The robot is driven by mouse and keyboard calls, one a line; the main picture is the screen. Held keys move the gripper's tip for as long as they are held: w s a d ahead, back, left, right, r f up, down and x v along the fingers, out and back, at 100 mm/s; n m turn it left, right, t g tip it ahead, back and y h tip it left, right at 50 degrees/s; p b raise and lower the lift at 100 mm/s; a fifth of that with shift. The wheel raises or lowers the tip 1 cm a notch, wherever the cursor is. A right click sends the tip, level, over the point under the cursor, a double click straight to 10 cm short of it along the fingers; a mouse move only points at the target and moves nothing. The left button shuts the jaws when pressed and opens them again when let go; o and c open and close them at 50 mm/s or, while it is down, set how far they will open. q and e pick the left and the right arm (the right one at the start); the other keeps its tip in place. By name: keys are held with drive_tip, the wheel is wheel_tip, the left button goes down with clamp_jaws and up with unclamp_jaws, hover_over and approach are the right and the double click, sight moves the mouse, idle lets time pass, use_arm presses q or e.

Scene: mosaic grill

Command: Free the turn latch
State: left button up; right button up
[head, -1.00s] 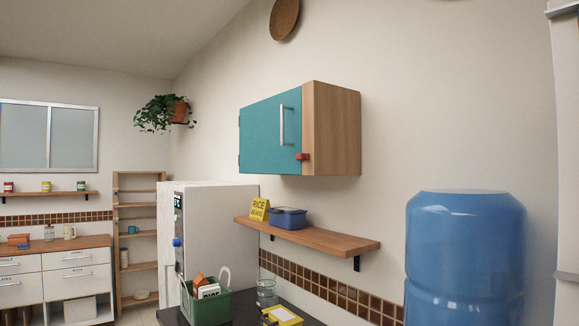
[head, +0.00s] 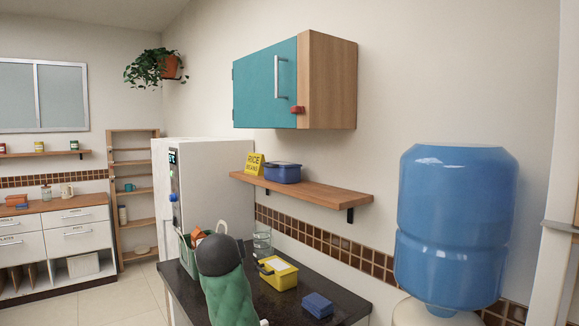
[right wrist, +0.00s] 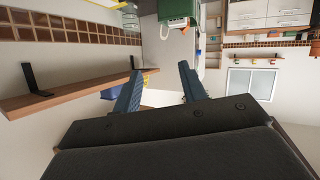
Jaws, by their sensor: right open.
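The turn latch (head: 297,110) is a small red piece at the lower right edge of the teal door (head: 262,85) of a wall cabinet (head: 327,82). The door is shut, with a long upright handle (head: 277,77). The latch's exact angle is too small to tell. My right gripper (right wrist: 160,68) shows in the right wrist view, its two blue fingers apart with nothing held between them. The cabinet and latch do not show in that view. My left gripper is in neither view.
A wooden shelf (head: 320,192) below the cabinet holds a blue box (head: 283,174) and a yellow rice packet (head: 254,164). Below, a dark counter (head: 262,308) carries a yellow box (head: 279,276) and a small blue box (head: 318,305). A blue water bottle (head: 455,220) stands right.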

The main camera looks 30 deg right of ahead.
drive_tip(key=w+d+r+m+h, duration=0.2)
drive_tip(key=d+r+h, duration=0.15)
drive_tip(key=r, duration=0.55)
drive_tip(key=w+d+r+m+h, duration=0.25)
drive_tip(key=d+r, duration=0.25)
drive_tip(key=r, duration=0.4)
drive_tip(key=m+g+h, duration=1.1)
drive_tip(key=h, duration=0.1)
approach(293, 108)
drive_tip(key=d+r, duration=0.1)
drive_tip(key=shift+n, duration=0.35)
drive_tip(key=p+x, duration=0.3)
drive_tip(key=x, duration=0.3)
drive_tip(key=shift+d, duration=0.25)
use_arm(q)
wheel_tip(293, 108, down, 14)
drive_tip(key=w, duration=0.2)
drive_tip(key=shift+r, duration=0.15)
use_arm(e)
drive_tip(key=shift+d+r, duration=0.1)
drive_tip(key=shift+d, duration=0.25)
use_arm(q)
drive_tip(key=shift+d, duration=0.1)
use_arm(e)
clamp_jaws()
